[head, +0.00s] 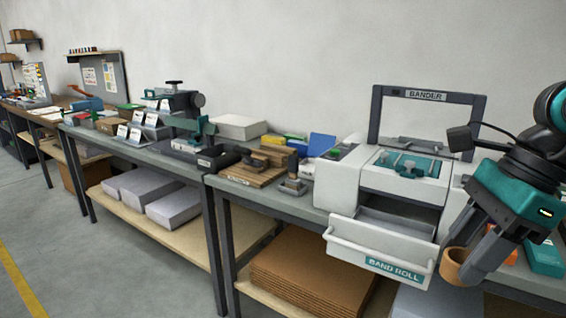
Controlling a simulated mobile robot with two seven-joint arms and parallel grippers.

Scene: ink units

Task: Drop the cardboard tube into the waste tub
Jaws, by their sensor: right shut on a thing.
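My right gripper (461,266) is at the right of the head view, pointing down, in front of the bander's right side. It is shut on the cardboard tube (453,268), a short brown ring between its fingertips. The tube is held clear of the bench, just right of the open drawer marked BAND ROLL (380,254). Part of the tube is hidden by a finger. I cannot make out a waste tub in this view. My left gripper is not in view.
The white bander (405,180) stands on the bench with its drawer pulled out over the front edge. Brown cardboard sheets (310,272) lie on the shelf below. Tools and boxes crowd the bench to the left. The floor (90,250) at left is clear.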

